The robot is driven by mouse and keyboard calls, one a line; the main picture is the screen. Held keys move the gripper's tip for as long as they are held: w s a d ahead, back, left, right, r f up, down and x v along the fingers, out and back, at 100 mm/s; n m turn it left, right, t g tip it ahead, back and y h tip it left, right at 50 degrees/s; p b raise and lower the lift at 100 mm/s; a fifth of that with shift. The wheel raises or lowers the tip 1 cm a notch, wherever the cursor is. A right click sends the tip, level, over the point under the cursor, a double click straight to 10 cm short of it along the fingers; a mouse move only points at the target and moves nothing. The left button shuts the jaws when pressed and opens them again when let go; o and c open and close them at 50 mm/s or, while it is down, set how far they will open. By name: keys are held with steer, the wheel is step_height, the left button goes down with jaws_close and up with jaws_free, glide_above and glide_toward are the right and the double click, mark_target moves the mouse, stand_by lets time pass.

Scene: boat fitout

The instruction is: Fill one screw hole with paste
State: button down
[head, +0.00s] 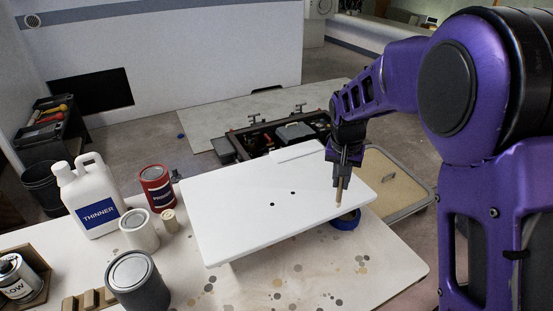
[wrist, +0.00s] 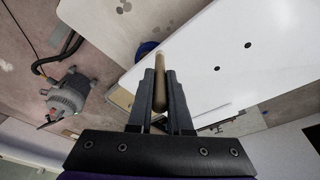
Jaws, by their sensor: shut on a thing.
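A white panel (head: 235,215) lies raised over the work table, with two dark screw holes near its middle, one at left (head: 272,204) and one at right (head: 293,193). The same holes show in the wrist view on the right. My gripper (head: 342,172) is shut on a tan, wooden-looking stick (wrist: 160,82). The stick hangs roughly upright near the panel's right front edge, to the right of both holes. I cannot tell whether its tip carries paste. A blue round thing (head: 346,221) sits under that edge, partly hidden by the panel.
A white thinner jug (head: 90,198), a red can (head: 157,188), a white can (head: 139,230), a small tan cylinder (head: 169,221) and a grey can (head: 138,283) stand left of the panel. The spotted table front (head: 320,270) is clear. A dark tool frame (head: 255,140) lies behind.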

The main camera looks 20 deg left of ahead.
steer(key=s+a+r+y, duration=0.1)
steer(key=s+a+r, duration=0.1)
steer(key=a, duration=0.7)
steer(key=s+a+r, duration=0.1)
steer(key=s+a, duration=0.1)
steer(key=a, duration=0.6)
steer(key=shift+n+t, duration=0.3)
steer(key=shift+n, duration=0.1)
steer(key=shift+a+f+b, duration=0.15)
steer(key=shift+f+b, duration=0.1)
steer(key=shift+f, duration=1.2)
steer(key=shift+a+f+b, duration=0.1)
steer(key=shift+f+b, duration=0.1)
steer(key=shift+f, duration=1.2)
steer(key=shift+f+b, duration=0.5)
steer(key=shift+f, duration=0.2)
